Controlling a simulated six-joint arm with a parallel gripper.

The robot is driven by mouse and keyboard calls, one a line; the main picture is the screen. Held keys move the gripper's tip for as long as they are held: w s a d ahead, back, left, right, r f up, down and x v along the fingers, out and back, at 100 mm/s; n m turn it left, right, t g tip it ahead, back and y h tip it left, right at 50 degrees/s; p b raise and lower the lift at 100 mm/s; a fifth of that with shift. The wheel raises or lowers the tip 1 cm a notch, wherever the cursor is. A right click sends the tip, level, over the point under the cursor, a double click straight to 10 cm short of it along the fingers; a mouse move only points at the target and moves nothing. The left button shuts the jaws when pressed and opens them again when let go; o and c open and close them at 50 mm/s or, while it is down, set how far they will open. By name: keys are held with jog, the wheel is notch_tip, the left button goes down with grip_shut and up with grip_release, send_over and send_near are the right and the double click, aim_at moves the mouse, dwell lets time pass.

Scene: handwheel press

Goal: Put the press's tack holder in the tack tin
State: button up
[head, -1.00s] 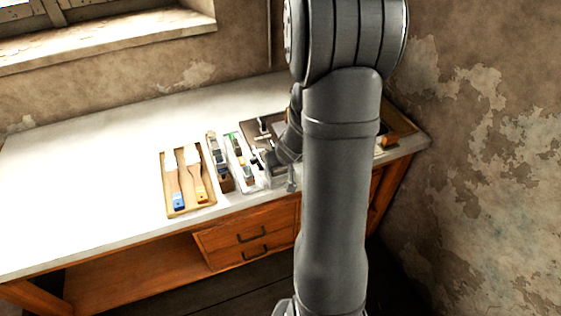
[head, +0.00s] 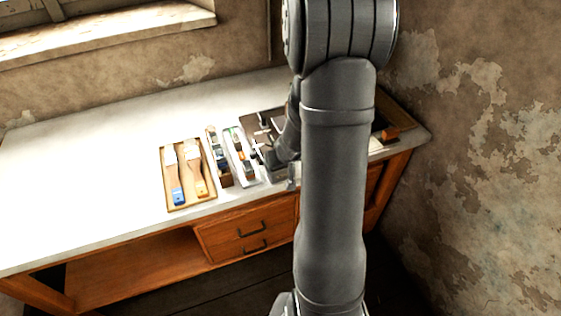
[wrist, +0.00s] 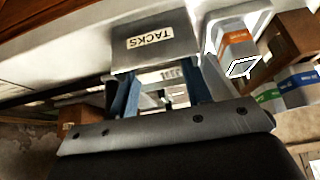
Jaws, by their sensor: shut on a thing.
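The grey tack tin (wrist: 118,55), with a white TACKS label that appears upside down, is at the top centre of the wrist view. My gripper (wrist: 160,88) has its two blue fingers just below the tin in that view, and the tin covers their tips. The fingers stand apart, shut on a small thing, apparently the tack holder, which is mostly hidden. In the head view, my arm hides most of the gripper and the press (head: 262,119); part of the press's dark base shows behind it.
A wooden tray with two brushes (head: 166,196) lies left on the bench. Narrow holders (head: 218,158) with small coloured items stand between it and my arm. The bench's left half (head: 80,190) is clear.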

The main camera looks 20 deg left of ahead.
jog(key=o, duration=1.1)
jog(key=shift+c, duration=0.2)
jog(key=shift+r, duration=0.15)
jog(key=v, duration=1.7)
jog(key=shift+x, duration=6.5)
